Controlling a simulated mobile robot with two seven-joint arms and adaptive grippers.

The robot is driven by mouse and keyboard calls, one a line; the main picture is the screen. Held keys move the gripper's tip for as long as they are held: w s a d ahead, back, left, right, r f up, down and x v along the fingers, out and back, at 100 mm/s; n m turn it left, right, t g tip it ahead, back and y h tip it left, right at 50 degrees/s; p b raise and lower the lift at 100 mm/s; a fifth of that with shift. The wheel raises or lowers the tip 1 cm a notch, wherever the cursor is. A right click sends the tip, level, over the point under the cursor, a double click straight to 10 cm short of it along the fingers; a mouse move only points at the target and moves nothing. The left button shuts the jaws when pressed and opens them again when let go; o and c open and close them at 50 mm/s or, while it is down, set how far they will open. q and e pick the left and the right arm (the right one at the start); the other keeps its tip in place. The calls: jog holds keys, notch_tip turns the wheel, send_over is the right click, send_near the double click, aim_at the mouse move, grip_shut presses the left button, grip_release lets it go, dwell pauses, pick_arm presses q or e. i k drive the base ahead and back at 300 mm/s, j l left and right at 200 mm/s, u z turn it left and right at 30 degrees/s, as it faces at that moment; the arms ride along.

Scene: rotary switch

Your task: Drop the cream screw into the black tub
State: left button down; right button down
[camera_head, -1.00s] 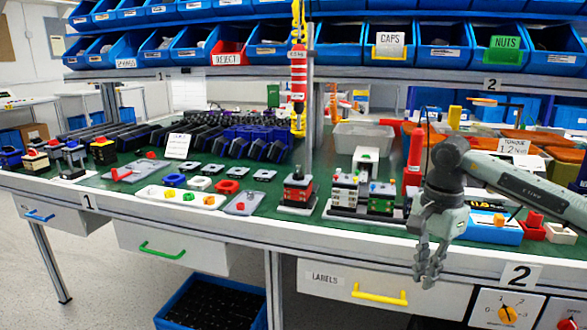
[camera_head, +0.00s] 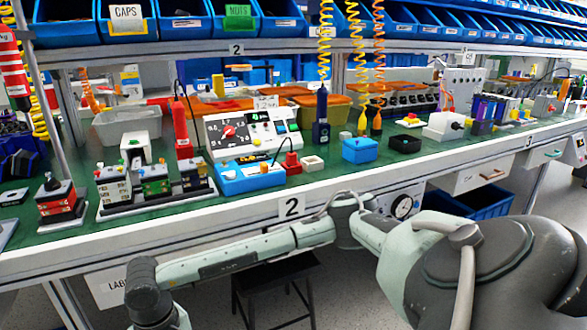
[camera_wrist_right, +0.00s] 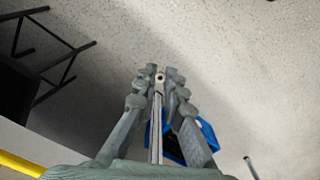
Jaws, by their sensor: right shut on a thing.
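I cannot make out the cream screw for certain in either view. My right arm reaches across the bottom of the head view, and its gripper is outside that picture. In the right wrist view my right gripper (camera_wrist_right: 160,82) has its fingers drawn together around a small thing at the tips, too small and hidden to name. The floor lies behind it. My left gripper is in neither view.
Hanging tools (camera_head: 321,115) with coiled cords are behind. The bench's white front edge (camera_head: 240,214) and a dark stool (camera_head: 275,272) lie near my arm.

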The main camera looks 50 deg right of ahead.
aim_at(402, 149)
jog(key=k+l+z, duration=0.1)
jog(key=l, duration=0.9)
jog(key=k+l+z, duration=0.1)
jog(key=l, duration=0.9)
jog(key=k+l+z, duration=0.1)
jog(key=l, duration=0.9)
jog(key=k+l+z, duration=0.15)
jog(key=l, duration=0.85)
